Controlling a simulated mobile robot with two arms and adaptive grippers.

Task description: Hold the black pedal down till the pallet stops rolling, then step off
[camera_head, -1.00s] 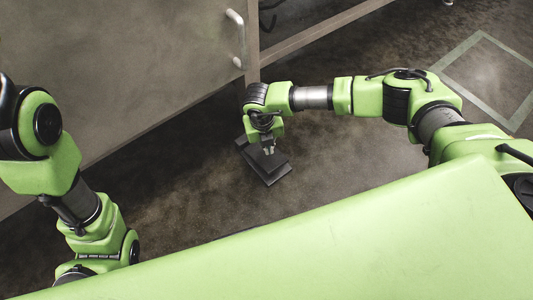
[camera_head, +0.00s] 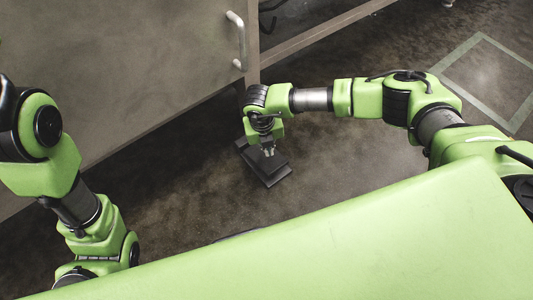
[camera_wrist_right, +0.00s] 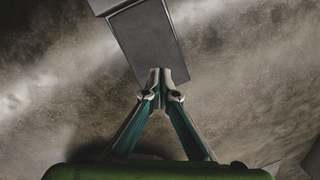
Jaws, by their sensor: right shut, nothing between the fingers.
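The black pedal (camera_head: 273,170) is on the dark floor below the cabinet's corner, its top plate lying nearly in line with its base. My right gripper (camera_head: 268,151) points down at the pedal, closed and empty, with its fingertips at the top plate. In the right wrist view the closed fingertips (camera_wrist_right: 161,76) overlap the near end of the pedal plate (camera_wrist_right: 147,36) and seem to touch it. My left arm comes in at the left, but its gripper is hidden. No pallet shows in these views.
A grey cabinet (camera_head: 120,70) with a metal handle (camera_head: 238,40) stands at the upper left, close behind the pedal. A low rail (camera_head: 320,32) runs to the upper right. A pale green square (camera_head: 487,80) marks the floor at right. The floor right of the pedal is clear.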

